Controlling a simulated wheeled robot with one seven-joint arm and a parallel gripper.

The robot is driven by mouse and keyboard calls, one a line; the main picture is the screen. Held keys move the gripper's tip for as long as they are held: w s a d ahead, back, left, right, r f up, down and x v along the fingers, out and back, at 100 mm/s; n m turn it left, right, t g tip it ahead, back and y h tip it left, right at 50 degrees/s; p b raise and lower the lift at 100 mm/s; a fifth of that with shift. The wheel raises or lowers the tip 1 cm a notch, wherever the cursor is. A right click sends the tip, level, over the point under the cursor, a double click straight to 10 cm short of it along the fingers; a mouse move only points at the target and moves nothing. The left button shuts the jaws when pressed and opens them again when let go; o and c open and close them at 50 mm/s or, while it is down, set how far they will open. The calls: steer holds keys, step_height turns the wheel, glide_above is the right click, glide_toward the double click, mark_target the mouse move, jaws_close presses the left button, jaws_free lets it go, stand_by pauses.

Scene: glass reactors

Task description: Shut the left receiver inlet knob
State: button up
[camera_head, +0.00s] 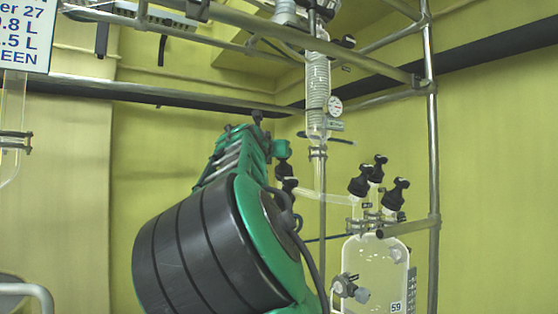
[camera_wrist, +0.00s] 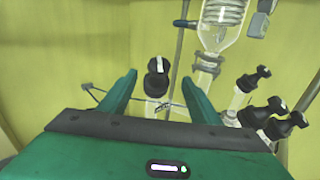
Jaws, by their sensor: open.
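In the wrist view, my gripper (camera_wrist: 158,79) is open, with one green finger on each side of a black knob (camera_wrist: 158,84). The knob has a white stripe running roughly up and down in the picture. Neither finger appears to touch it, though I cannot tell the depth between them. I take this for the left receiver inlet knob, but no label confirms it. In the head view, a black knob (camera_head: 286,172) shows beside the far end of my arm, which hides much around it. The glass receiver (camera_head: 377,270) labelled 59 stands to the right.
Several black caps (camera_head: 397,192) top the receiver and also show at right in the wrist view (camera_wrist: 287,125). A coiled glass condenser (camera_head: 317,85) with a round gauge (camera_head: 334,106) hangs above. Metal frame bars (camera_head: 433,150) stand right and cross overhead.

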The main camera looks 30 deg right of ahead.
steer(key=shift+x, duration=5.55)
steer(key=shift+w, duration=0.1)
steer(key=c, duration=1.1)
